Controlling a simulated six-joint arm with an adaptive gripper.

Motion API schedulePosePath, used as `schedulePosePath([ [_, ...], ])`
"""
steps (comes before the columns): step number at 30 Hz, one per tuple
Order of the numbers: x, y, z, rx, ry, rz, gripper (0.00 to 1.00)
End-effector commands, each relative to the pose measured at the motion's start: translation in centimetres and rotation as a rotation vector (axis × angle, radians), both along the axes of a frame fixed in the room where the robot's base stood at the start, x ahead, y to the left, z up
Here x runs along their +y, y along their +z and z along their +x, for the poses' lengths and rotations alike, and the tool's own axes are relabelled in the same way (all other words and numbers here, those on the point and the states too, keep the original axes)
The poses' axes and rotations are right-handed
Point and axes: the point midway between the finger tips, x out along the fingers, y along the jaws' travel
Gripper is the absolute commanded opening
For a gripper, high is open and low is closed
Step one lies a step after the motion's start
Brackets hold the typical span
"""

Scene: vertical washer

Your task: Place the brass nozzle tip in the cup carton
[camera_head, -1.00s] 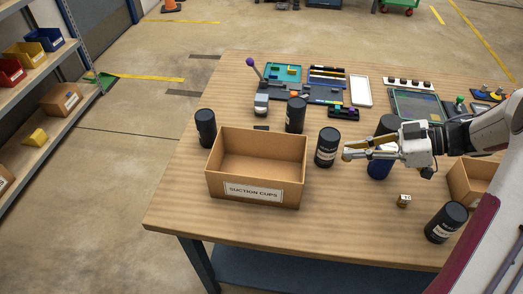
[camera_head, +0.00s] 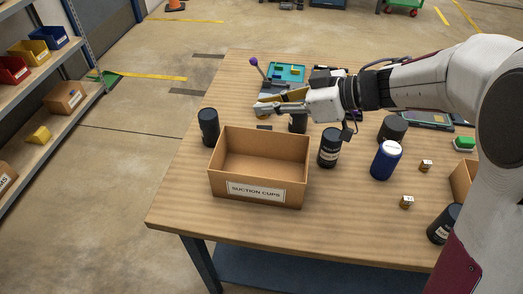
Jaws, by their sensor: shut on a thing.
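The cup carton (camera_head: 256,190) is an open brown box labelled "SUCTION CUPS" on the wooden table; the visible part of its inside looks empty. My gripper (camera_head: 262,108) is raised above the table and shows beyond the carton's back rim, pointing left. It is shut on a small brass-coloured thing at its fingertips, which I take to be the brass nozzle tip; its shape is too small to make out. Two small brass blocks with pale tops, one farther back (camera_head: 425,166) and one nearer (camera_head: 406,202), stand on the table at right.
Black canisters stand left (camera_head: 209,127) and right (camera_head: 329,148) of the carton, another partly hidden behind it (camera_head: 298,124). A blue canister (camera_head: 385,160) stands farther right. A second brown box (camera_head: 462,180) is partly hidden by my arm. The table's front left is clear.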

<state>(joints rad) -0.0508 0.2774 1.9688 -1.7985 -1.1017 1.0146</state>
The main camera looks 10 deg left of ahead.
Motion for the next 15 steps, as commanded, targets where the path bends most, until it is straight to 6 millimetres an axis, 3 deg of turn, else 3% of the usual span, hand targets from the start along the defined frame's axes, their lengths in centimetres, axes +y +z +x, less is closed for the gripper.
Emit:
schedulePosePath([
  [7, 2.0, 1.5, 0.3, 0.000, -0.166, -0.001, 0.00],
  [15, 0.3, 0.8, 2.0, 0.005, -0.383, -0.002, 0.00],
])
